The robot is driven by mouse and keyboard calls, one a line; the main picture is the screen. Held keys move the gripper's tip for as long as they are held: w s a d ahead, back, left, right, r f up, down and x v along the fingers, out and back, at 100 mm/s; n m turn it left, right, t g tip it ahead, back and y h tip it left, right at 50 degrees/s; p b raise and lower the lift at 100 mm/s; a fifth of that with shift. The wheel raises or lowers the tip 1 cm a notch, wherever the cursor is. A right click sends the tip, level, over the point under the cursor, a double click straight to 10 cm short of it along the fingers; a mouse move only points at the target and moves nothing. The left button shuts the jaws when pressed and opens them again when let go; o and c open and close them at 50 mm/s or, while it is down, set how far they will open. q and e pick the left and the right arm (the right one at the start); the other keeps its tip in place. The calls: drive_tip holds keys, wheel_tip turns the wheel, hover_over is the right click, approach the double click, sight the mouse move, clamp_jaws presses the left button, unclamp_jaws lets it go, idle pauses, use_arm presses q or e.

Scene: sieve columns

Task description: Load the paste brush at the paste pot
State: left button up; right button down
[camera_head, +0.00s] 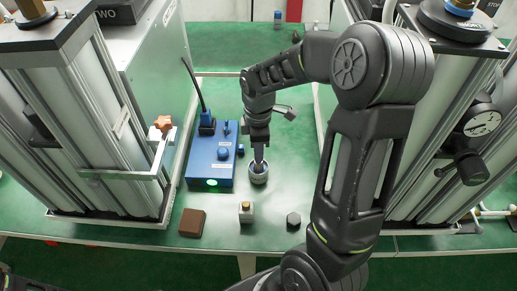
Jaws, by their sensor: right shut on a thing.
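The paste pot (258,176) is a small round metal cup on the green table, just right of a blue box. My right gripper (259,146) reaches over it from above, pointing down. It is shut on the paste brush (258,160), a thin piece of which shows below the fingers. The brush's lower end is at the pot's mouth and appears to be inside it. The gripper hides most of the brush, and I cannot see whether paste is on it. My left gripper is not in view.
The blue box (211,160) has a black cable and a green light. Tall metal columns stand left (90,130) and right (415,150).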

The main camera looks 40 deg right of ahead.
drive_tip(key=shift+s, duration=0.1)
idle(0.5)
drive_tip(key=shift+r+p, duration=2.75)
drive_tip(key=shift+r, duration=0.75)
